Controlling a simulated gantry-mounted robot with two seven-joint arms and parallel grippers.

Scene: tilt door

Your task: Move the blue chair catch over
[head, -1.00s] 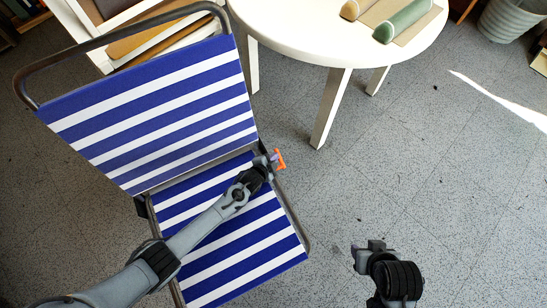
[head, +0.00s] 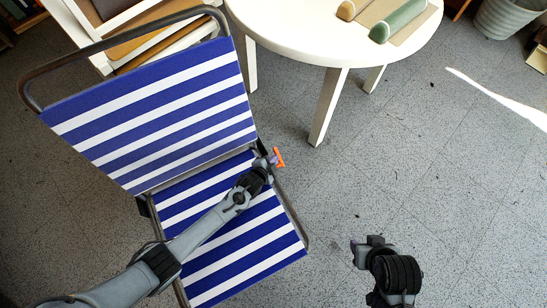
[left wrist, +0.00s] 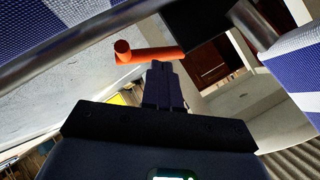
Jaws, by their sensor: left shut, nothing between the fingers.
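The blue-and-white striped chair (head: 160,105) stands at the left in the head view, its backrest tilted up from the seat (head: 245,250). An orange catch (head: 279,157) sits at its right side, near where backrest and seat meet. In the left wrist view the catch (left wrist: 152,54) is an orange bar with a round end. My left gripper (head: 266,160) reaches across the seat to just left of the catch. Its fingers (left wrist: 163,85) are shut and empty, close to the bar; contact cannot be told. My right gripper (head: 362,250) hangs over the floor, its fingers barely visible.
A round white table (head: 300,35) with rolled cloths (head: 406,22) stands behind the chair. A wooden chair (head: 130,45) is at the back left, and a grey bucket (head: 503,20) at the far right.

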